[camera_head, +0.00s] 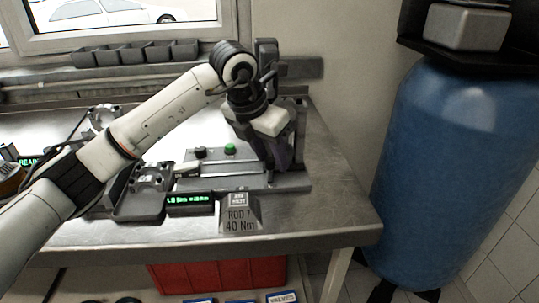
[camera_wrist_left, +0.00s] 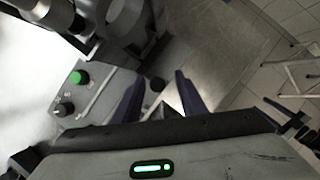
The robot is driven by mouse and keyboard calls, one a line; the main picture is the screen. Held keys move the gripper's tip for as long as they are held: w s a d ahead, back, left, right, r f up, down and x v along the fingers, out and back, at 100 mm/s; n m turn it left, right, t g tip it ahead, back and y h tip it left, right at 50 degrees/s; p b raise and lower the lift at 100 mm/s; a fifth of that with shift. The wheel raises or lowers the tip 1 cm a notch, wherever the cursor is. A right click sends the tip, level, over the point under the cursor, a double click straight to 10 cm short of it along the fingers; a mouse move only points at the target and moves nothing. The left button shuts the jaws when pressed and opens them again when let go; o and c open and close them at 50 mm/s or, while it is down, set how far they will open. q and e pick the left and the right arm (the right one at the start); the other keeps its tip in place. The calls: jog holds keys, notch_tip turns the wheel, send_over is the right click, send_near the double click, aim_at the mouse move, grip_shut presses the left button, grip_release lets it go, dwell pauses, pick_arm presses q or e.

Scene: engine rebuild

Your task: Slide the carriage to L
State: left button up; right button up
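A bench fixture with a grey base (camera_head: 290,182) and a light rod or rail (camera_head: 208,168) sits near the right end of the metal bench. My left gripper (camera_head: 281,162) points down over its right end and covers part of it. I cannot make out the carriage or an L mark for sure. My right gripper is in neither view.
A green button (camera_head: 230,149) and a dark knob (camera_head: 200,153) sit behind the rail. A small green-lit display (camera_head: 190,199) and a "ROD 7 40 Nm" block (camera_head: 240,216) stand in front. A blue tank (camera_head: 455,170) stands right of the bench. Grey bins (camera_head: 135,53) line the back.

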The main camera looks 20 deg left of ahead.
pick_arm(q)
jog(key=v, duration=1)
jog(key=shift+r+b, duration=0.15)
jog(key=shift+b, duration=0.3)
jog(key=shift+s, duration=0.15)
